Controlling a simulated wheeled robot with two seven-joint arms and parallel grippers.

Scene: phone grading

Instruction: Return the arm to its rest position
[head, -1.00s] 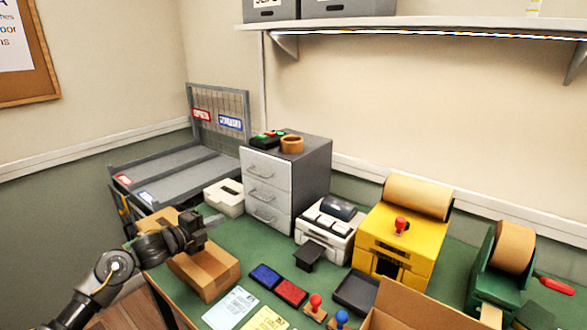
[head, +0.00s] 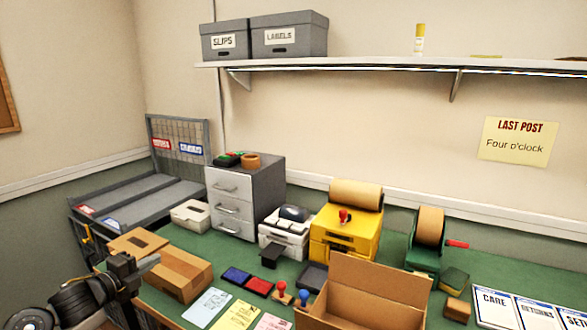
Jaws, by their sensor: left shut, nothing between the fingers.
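My left gripper (head: 134,268) is at the lower left in the head view, beside the left end of a closed brown cardboard box (head: 179,274) on the green table (head: 225,250). The gripper is shut and holds nothing. Whether it touches the box or is apart from it I cannot tell. My left arm comes in from the lower left corner. My right gripper is not in view.
A flat brown carton (head: 137,243) lies behind the gripper. Red and blue ink pads (head: 247,281), stamps (head: 281,293) and an open cardboard box (head: 375,283) are to the right. A grey drawer unit (head: 244,197) and yellow dispenser (head: 345,236) stand behind.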

